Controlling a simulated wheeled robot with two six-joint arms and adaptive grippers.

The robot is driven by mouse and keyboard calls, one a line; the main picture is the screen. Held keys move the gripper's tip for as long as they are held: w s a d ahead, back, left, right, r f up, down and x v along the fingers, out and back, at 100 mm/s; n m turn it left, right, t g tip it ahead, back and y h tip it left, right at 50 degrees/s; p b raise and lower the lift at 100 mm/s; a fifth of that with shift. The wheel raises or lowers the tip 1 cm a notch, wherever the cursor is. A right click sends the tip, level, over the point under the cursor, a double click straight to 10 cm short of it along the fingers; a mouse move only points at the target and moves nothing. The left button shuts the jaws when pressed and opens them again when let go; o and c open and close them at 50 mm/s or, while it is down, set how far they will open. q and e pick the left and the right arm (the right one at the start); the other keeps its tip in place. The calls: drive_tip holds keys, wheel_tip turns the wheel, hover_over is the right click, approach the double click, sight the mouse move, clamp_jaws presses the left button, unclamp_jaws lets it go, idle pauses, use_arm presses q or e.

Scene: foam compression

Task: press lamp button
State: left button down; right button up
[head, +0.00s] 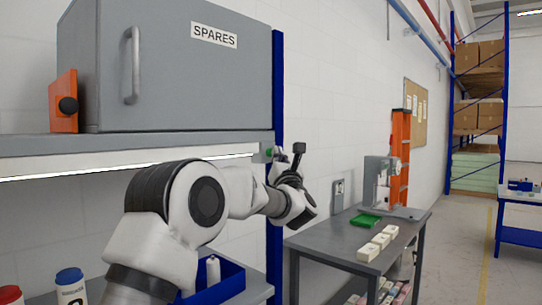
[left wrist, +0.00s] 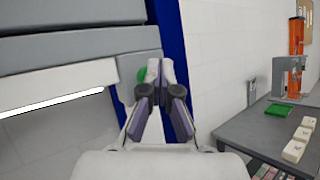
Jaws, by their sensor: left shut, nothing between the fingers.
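The lamp is a lit white strip (head: 130,168) under the grey shelf; it also shows in the left wrist view (left wrist: 50,104). A green button (left wrist: 141,74) sits on a small grey box at the right end of the lamp; in the head view the button (head: 269,152) is small. My left gripper (left wrist: 154,68) is shut and empty. My right gripper is out of view.
A blue post (head: 276,100) rises behind my gripper. A blue bin (head: 228,282) is below. A grey side table (head: 330,236) stands at the right.

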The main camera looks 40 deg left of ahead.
use_arm(q)
drive_tip(key=shift+d+f, duration=0.15)
drive_tip(key=shift+d, duration=0.1)
drive_tip(key=shift+s+d+b, duration=0.15)
drive_tip(key=shift+d+b, duration=0.6)
drive_tip(key=shift+d, duration=0.75)
drive_tip(key=shift+s+d+b, duration=0.1)
drive_tip(key=shift+d+b, duration=0.6)
drive_tip(key=shift+d, duration=0.75)
